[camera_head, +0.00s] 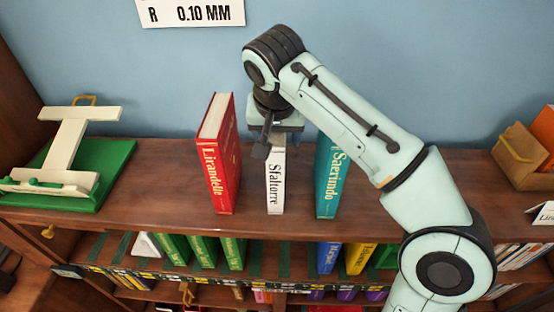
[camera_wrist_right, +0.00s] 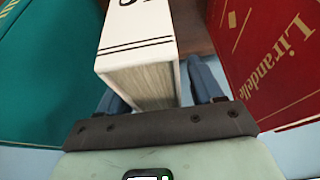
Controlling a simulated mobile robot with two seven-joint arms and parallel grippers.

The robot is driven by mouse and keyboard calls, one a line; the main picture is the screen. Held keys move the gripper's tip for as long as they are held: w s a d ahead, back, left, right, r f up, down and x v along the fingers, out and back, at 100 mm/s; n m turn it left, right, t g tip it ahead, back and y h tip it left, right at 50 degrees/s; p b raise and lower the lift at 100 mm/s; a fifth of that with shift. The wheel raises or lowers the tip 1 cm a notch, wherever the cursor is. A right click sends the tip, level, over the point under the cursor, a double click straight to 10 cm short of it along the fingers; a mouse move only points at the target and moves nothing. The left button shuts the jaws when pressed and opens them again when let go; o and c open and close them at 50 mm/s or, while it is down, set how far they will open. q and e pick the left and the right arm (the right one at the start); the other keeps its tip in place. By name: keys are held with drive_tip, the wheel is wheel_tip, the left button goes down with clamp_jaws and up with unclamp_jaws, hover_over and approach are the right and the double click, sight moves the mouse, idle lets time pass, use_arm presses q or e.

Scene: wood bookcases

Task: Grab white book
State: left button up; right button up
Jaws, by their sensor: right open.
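The white book (camera_head: 275,186), with "Sfaltorre" on its spine, stands upright on the top shelf between a red and a teal book. My right gripper (camera_head: 274,135) is at the top of the white book, coming from above. In the right wrist view the white book (camera_wrist_right: 143,62) lies between my two blue-grey fingers, one on each side. The fingers are open, with a visible gap on the right side. The fingertips are partly hidden by the book and the gripper's dark edge. My left gripper is in neither view.
The red book (camera_head: 217,160) stands to the left of the white book and the teal book (camera_head: 327,178) to its right, with narrow gaps. A green-and-white stand (camera_head: 70,175) is at the far left. A wooden holder (camera_head: 522,155) is at the right.

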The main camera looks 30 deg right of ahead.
clamp_jaws()
idle(1.4)
